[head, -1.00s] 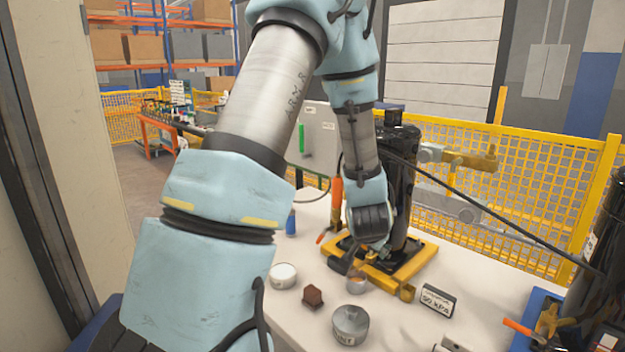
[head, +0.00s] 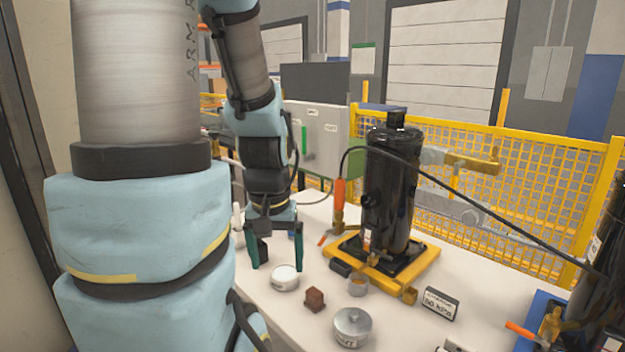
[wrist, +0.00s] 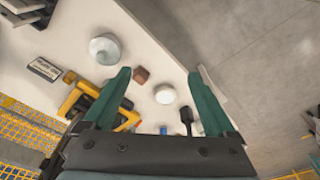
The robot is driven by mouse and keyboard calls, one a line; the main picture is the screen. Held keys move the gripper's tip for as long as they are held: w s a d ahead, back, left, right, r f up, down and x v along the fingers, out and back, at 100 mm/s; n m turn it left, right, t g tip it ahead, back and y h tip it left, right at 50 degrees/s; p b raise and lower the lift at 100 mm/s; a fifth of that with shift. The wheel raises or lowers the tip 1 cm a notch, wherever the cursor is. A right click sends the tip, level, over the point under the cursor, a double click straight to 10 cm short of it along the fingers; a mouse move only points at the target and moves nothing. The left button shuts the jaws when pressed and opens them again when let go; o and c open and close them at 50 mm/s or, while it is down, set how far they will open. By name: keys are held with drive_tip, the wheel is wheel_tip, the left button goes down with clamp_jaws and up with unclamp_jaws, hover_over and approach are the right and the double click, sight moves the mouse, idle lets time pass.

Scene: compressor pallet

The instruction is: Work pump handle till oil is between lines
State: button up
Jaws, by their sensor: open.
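My gripper (head: 277,252) is open and empty above the table, left of the compressor and over a small white round container. In the wrist view my gripper (wrist: 160,76) has its green fingers spread with nothing between the tips. The black upright compressor (head: 391,190) stands on a yellow pallet frame (head: 418,268). An upright orange grip (head: 339,193) stands beside it; I cannot tell whether it is the pump handle. No oil level or lines can be made out.
A black hose (head: 455,197) runs right from the compressor. Yellow mesh fence (head: 540,185) stands behind.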

clamp_jaws()
idle(0.5)
idle(0.9)
